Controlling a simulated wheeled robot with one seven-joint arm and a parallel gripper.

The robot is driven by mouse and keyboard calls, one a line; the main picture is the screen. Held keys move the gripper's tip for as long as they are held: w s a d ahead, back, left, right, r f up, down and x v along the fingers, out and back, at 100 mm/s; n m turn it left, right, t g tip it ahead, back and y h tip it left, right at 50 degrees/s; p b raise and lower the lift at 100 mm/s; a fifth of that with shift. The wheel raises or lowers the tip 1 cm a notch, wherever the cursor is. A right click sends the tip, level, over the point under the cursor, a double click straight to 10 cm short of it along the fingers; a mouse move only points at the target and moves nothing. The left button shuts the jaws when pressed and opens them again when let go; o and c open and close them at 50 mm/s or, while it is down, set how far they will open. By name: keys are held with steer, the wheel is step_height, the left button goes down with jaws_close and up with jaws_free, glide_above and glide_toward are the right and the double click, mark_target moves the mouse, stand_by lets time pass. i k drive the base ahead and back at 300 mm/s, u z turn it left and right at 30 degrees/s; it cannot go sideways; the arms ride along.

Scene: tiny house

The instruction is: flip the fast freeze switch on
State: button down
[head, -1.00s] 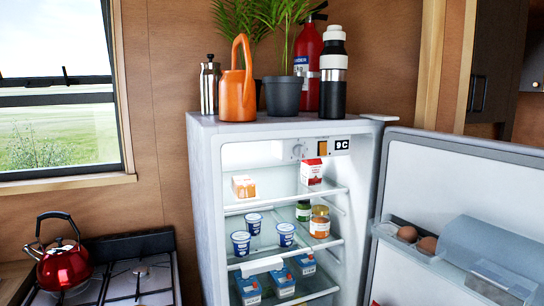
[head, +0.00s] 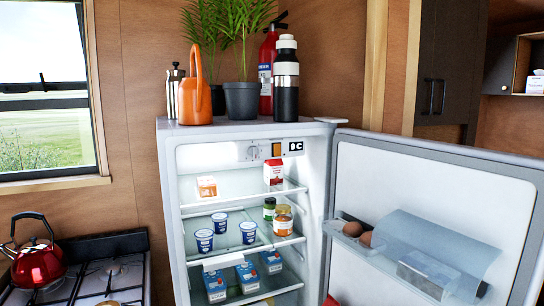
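The fridge (head: 164,200) stands open in the middle of the head view, its door (head: 410,185) swung out to the right. At the top of its interior is a control panel (head: 262,150) with a round dial (head: 252,152), an orange-brown switch (head: 277,150) and a small black display (head: 295,147). Whether the switch is on or off is too small to tell. My gripper is not in view.
A watering can (head: 196,97), potted plants (head: 241,100), a flask (head: 285,85) and a fire extinguisher (head: 266,72) stand on top. A stove with a red kettle (head: 38,262) is at left. The door holds eggs (head: 353,229).

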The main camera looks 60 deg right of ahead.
mark_target(277, 147)
steer(key=z, duration=0.05)
steer(key=k, duration=0.65)
steer(key=z, duration=0.65)
steer(key=i, duration=0.5)
steer(key=z, duration=0.05)
